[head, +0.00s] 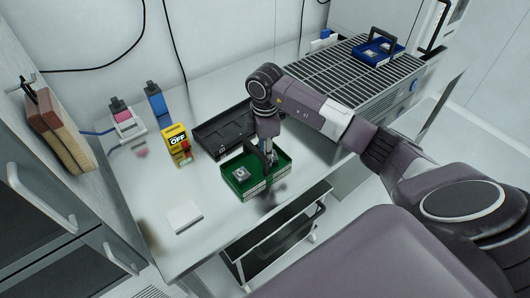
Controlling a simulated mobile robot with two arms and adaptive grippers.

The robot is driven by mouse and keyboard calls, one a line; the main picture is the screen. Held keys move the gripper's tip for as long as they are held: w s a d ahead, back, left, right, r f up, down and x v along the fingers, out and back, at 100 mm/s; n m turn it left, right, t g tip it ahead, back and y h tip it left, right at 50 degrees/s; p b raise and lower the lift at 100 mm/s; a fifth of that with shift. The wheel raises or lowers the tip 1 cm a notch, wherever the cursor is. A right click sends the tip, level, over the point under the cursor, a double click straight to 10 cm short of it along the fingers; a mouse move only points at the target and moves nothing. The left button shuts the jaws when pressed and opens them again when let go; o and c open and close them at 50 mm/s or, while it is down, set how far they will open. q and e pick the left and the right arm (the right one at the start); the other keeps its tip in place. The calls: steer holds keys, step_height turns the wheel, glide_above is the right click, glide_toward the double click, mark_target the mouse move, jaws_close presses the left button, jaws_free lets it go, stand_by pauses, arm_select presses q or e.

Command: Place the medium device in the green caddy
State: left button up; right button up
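The green caddy (281,178) stands on the table near its front edge, with a dark handle rising from it. A small grey device (241,173) sits in the left part of the caddy. My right gripper (269,154) points down over the right part of the caddy, close to the handle. Its fingers are small and dark against the handle, so I cannot tell whether they are open or hold anything. I cannot tell which device is the medium one. My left gripper is not in view.
A blue caddy (372,61) with small devices stands on the grated unit (335,70) at back right. A black tray (222,132) lies behind the green caddy. A yellow OFF switch box (177,146) and a white square block (184,216) are to the left. A cart (275,240) stands below the front edge.

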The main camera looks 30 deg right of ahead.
steer(key=o, duration=0.9)
steer(key=shift+f, duration=0.15)
steer(key=shift+c, duration=0.2)
steer(key=shift+r, duration=0.65)
step_height(320, 180, up, 11)
steer(key=b, duration=0.2)
